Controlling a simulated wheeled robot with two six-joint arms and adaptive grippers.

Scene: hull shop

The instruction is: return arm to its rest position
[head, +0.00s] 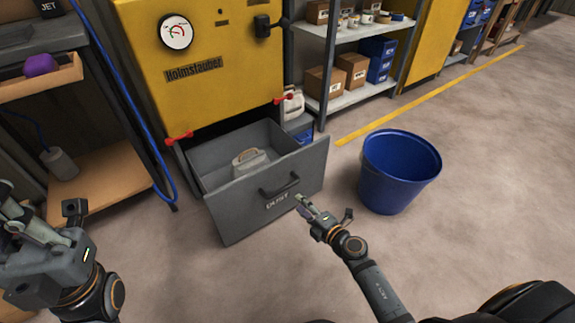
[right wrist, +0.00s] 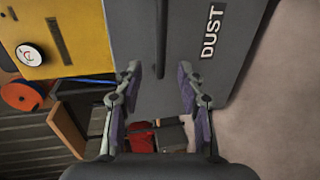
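My right gripper (head: 306,207) is low in front of the dust drawer (head: 262,206), near its lower right part and left of the blue bucket. No contact with the drawer handle (head: 281,187) shows. My left gripper (head: 22,228) is at the left edge of the head view, partly cut off; its finger opening is unclear. The drawer is pulled out and holds a pale handled object (head: 250,160).
A blue bucket (head: 400,170) stands on the floor right of the drawer. The yellow cabinet (head: 215,60) rises behind it. Shelves with boxes (head: 352,68) stand at the back. Floor at right is clear.

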